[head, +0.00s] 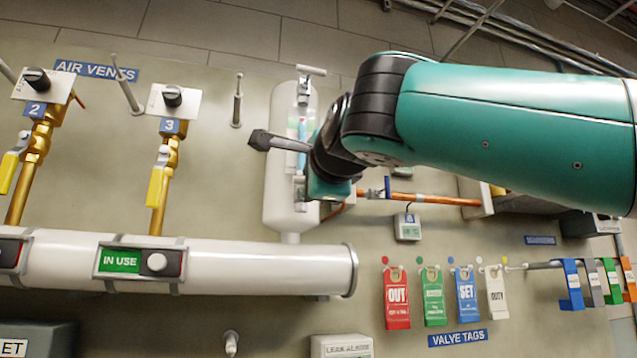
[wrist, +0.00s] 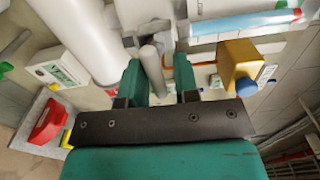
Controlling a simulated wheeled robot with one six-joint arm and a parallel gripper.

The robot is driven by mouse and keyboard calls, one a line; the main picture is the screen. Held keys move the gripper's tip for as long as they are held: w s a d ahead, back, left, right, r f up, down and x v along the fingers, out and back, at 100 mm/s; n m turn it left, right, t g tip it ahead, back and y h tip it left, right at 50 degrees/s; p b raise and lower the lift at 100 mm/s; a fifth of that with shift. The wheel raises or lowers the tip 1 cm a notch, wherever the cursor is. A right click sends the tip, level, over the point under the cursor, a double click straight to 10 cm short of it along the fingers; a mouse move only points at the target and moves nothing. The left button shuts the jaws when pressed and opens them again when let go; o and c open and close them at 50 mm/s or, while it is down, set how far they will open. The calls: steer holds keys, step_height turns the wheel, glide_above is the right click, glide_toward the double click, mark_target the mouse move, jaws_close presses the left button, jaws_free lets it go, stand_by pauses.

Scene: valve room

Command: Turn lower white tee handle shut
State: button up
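The lower white tee handle (wrist: 152,68) shows in the wrist view as a pale round bar reaching between my two fingers. My gripper (wrist: 158,82) is open around it, with a gap visible on both sides. In the head view my gripper (head: 327,190) is in front of the lower part of a white upright vessel (head: 283,205), and the lower handle is mostly hidden there. The upper white tee handle (head: 311,70) sticks out at the vessel's top. A sight tube with blue content (wrist: 245,22) runs beside the lower handle in the wrist view.
A large white horizontal pipe (head: 220,265) with an IN USE slider (head: 130,261) lies below left. A copper pipe (head: 435,199) runs right of the vessel. Hanging valve tags (head: 434,298) are lower right. A yellow block (wrist: 238,62) is close to my right finger in the wrist view.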

steer(key=shift+o, duration=0.5)
steer(key=shift+a, duration=0.1)
steer(key=shift+s+f, duration=0.1)
steer(key=shift+s, duration=0.3)
steer(key=b+v, duration=0.4)
steer(key=v, duration=1.2)
steer(key=shift+s+d, duration=0.25)
steer(key=shift+s, duration=0.1)
steer(key=shift+w+a, duration=0.1)
